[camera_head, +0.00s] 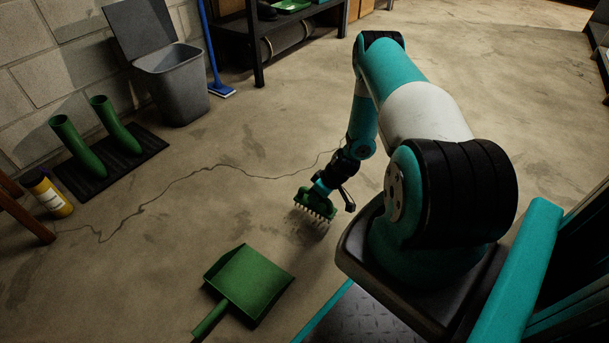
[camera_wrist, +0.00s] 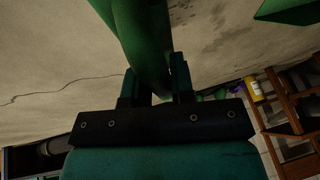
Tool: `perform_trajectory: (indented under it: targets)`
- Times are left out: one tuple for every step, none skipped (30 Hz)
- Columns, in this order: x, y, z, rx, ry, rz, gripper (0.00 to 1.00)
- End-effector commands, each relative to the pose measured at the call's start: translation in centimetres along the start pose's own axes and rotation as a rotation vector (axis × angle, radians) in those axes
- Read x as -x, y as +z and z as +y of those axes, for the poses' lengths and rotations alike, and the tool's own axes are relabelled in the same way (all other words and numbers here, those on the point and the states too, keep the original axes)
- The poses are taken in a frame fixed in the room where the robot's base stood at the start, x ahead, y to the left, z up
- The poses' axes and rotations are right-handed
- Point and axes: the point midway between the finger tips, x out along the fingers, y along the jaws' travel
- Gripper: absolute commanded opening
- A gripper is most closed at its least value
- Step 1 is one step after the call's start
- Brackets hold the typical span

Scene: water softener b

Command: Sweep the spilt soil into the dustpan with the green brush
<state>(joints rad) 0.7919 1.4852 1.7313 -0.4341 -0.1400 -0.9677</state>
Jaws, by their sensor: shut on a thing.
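The green brush (camera_head: 312,209) with pale bristles is held bristles down, at or just above the concrete floor; I cannot tell if they touch. My gripper (camera_head: 328,186) is shut on the brush. In the wrist view the brush's green handle (camera_wrist: 146,45) fills the space between my fingers (camera_wrist: 155,88). The green dustpan (camera_head: 254,277) lies on the floor left of and nearer than the brush, its handle toward the lower left. Its corner shows in the wrist view (camera_wrist: 285,12). Faint dark patches mark the floor; I cannot tell soil from stain or shadow.
Green boots (camera_head: 84,146) stand on a black mat (camera_head: 148,152) by the wall, near a yellow bottle (camera_head: 50,195). A grey bin (camera_head: 174,90), a blue broom (camera_head: 221,89) and a dark bench (camera_head: 258,50) stand at the back. The floor between brush and dustpan looks clear.

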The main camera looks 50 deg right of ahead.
Motion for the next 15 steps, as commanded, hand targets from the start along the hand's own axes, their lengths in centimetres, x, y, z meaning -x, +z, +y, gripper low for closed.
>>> perform_trajectory:
  targets:
    - [0.8,-0.4,-0.3,0.002,-0.001,0.0,0.04]
    - [1.0,-0.5,-0.4,0.003,-0.001,0.0,0.04]
    - [1.3,-0.7,-0.5,0.004,-0.002,-0.001,0.04]
    - [1.5,-0.8,-0.6,0.005,-0.002,-0.001,0.04]
    - [1.7,-1.0,-0.7,0.006,-0.003,-0.001,0.04]
    - [2.0,-1.1,-0.9,0.007,-0.003,-0.001,0.04]
    - [2.2,-1.3,-1.0,0.008,-0.004,-0.002,0.04]
    - [2.5,-1.4,-1.1,0.009,-0.004,-0.002,0.04]
    - [2.8,-1.6,-1.2,0.01,-0.005,-0.002,0.04]
    - [2.9,-1.7,-1.3,0.011,-0.005,-0.002,0.04]
    - [3.1,-1.8,-1.4,0.011,-0.005,-0.003,0.04]
    - [3.2,-1.9,-1.5,0.012,-0.006,-0.003,0.04]
    - [3.3,-1.9,-1.5,0.012,-0.006,-0.003,0.04]
    - [3.4,-2.0,-1.6,0.013,-0.006,-0.003,0.04]
    - [3.4,-2.0,-1.6,0.013,-0.006,-0.003,0.04]
